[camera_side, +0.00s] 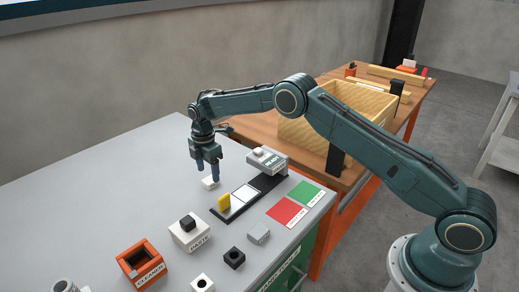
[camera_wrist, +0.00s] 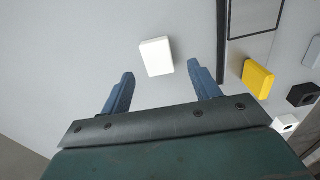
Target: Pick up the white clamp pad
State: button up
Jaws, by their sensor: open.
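The white clamp pad (camera_side: 210,183) lies flat on the grey table, left of the dark jig strip. In the wrist view the white pad (camera_wrist: 156,57) sits just beyond the fingertips, between their lines and roughly centred. My gripper (camera_side: 207,176) is open, pointing down over the pad, with its two blue fingers apart. In the wrist view my gripper (camera_wrist: 160,70) shows empty space between the fingers. In the side view the fingers are close to the pad; I cannot tell whether they touch it.
Red (camera_side: 287,211) and green (camera_side: 306,194) squares lie to the right. The table's left part is clear.

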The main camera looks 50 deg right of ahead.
aim_at(209, 180)
jog(key=shift+d+f, duration=0.1)
jog(key=shift+f, duration=1.75)
jog(key=c, duration=1.1)
jog(key=shift+r, duration=0.2)
notch_tip(209, 180, up, 20)
jog(key=shift+f, duration=0.15)
